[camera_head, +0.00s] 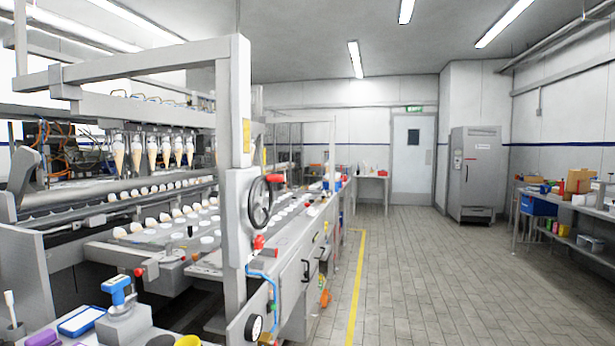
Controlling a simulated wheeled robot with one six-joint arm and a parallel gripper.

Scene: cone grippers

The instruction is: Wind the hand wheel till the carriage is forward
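The hand wheel (260,203) is a dark ring with a red handle at its upper right, mounted on the grey upright housing at the right front of the machine. The carriage seems to be the row of holders (150,132) with several ice cream cones hanging from it, over the conveyor bed; I cannot tell its exact travel position. My gripper is not in view, and nothing is seen touching the wheel.
The machine's frame post (233,120) stands close beside the wheel. A side bench (95,335) with a blue-handled tool is at front left. A yellow floor line (356,290) runs along the machine. The tiled floor (450,280) to the right is clear, up to a shelf table (575,235).

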